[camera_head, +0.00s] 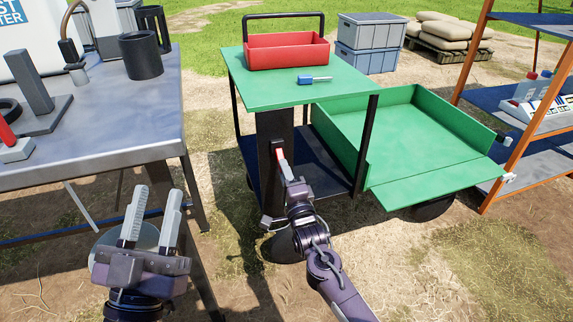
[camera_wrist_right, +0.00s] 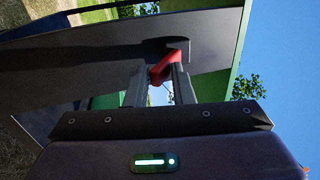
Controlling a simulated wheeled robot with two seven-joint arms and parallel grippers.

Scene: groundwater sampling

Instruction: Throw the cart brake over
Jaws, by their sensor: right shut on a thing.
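The cart (camera_head: 240,92) has a green top and dark posts and stands in the middle of the head view. The brake lever (camera_head: 280,155) is on the cart's dark front column (camera_head: 270,125), with a red part showing. My right gripper (camera_head: 284,168) is at the lever. In the right wrist view the red lever (camera_wrist_right: 160,68) sits between the fingers of my right gripper (camera_wrist_right: 165,80), which is shut on it. My left gripper (camera_head: 152,215) is by the grey table's front edge, fingers apart and nothing seen between them.
A grey table (camera_head: 100,140) with a black cup (camera_head: 141,55) is at the left. A green tray (camera_head: 430,160) extends at the right, near an orange-framed shelf (camera_head: 500,160).

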